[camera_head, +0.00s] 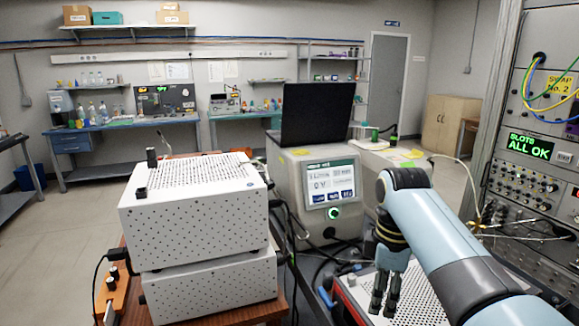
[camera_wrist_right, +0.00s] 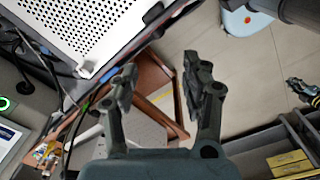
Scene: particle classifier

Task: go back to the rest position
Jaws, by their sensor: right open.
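My right gripper (camera_head: 385,296) hangs at the end of my blue-grey right arm (camera_head: 440,240), with its fingers pointing down, in front of a white perforated panel. In the right wrist view the two dark fingers (camera_wrist_right: 160,78) are spread apart, with nothing between them. Below the fingers, further off, lies a brown wooden tray or drawer (camera_wrist_right: 180,118). My left arm does not show in the head view.
A white perforated box stack (camera_head: 195,215) stands left, on a wooden top. A grey unit with a screen (camera_head: 328,187) stands behind my gripper. Open floor (camera_head: 90,215) lies at left.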

